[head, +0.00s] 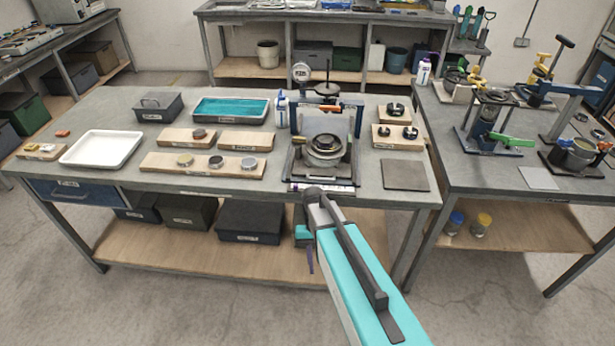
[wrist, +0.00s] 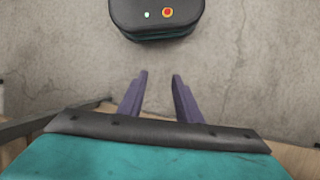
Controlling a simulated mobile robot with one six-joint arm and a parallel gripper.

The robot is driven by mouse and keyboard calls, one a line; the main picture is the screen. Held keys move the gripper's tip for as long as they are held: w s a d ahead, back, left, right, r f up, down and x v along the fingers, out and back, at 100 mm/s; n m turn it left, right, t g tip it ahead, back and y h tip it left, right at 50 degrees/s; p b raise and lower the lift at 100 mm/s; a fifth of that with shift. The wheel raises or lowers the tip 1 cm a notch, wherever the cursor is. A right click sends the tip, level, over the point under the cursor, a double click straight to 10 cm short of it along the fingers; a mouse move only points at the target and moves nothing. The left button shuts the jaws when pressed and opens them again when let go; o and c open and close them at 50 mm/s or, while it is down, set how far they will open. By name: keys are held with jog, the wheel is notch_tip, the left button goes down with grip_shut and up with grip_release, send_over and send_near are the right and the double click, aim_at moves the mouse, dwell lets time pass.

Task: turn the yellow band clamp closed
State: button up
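My gripper (wrist: 160,75) points down at the floor in the wrist view, with its two purple fingers apart and nothing between them. In the head view the gripper (head: 309,258) hangs low in front of the left table, partly hidden by my turquoise arm. Small yellow parts show on fixtures on the right table: a yellow piece (head: 543,66) near a black lever at the back, and a yellow piece (head: 475,77) left of it. I cannot tell which one is the band clamp, or its position. My gripper is far from both.
The left table (head: 110,185) carries a white tray (head: 102,149), a turquoise-lined tray (head: 231,108), wooden blocks and a central fixture (head: 323,152). The right table (head: 465,181) holds several fixtures, one with a green handle (head: 506,140). A gap separates the tables' front legs.

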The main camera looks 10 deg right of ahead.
jog(key=s+f+n+b, duration=0.1)
jog(key=s+f, duration=0.8)
jog(key=s, duration=0.3)
jog(key=s+f+n+g+b, duration=0.1)
jog(key=s+f+b, duration=0.1)
jog(key=s+f, duration=0.7)
jog(key=s, duration=0.3)
jog(key=shift+f+n, duration=0.35)
jog(key=shift+n, duration=0.05)
jog(key=shift+a, duration=0.1)
